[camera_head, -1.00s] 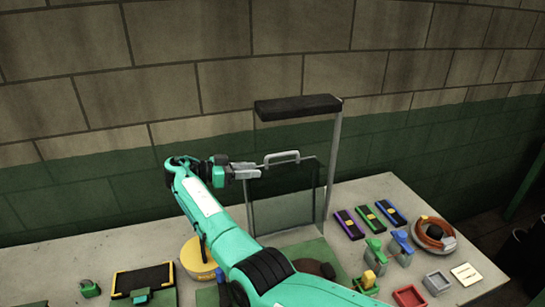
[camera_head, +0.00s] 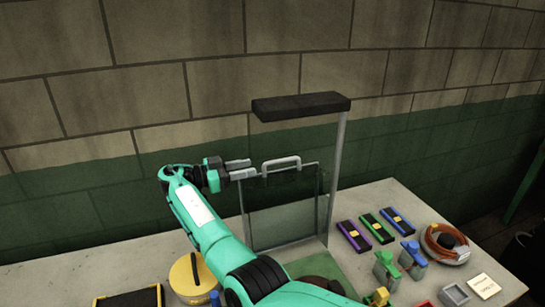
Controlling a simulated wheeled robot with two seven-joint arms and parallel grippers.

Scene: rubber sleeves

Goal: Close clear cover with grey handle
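The clear cover (camera_head: 285,222) is a see-through panel standing upright, raised open, in the frame at the table's back. Its grey handle (camera_head: 281,162) is a bar at the panel's top edge. My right gripper (camera_head: 244,168) is just left of the handle, at about its height. Its two fingers look apart, with nothing seen between them. Whether a finger touches the panel's edge I cannot tell. My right arm hides part of the table and what is below the cover. My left gripper is not in view.
A grey post with a black top bar (camera_head: 300,106) stands around the cover. A yellow round container (camera_head: 191,277) is to the left. Purple, green and blue cases (camera_head: 376,228), clamps and an orange cable coil (camera_head: 442,239) lie to the right. A brick wall is behind.

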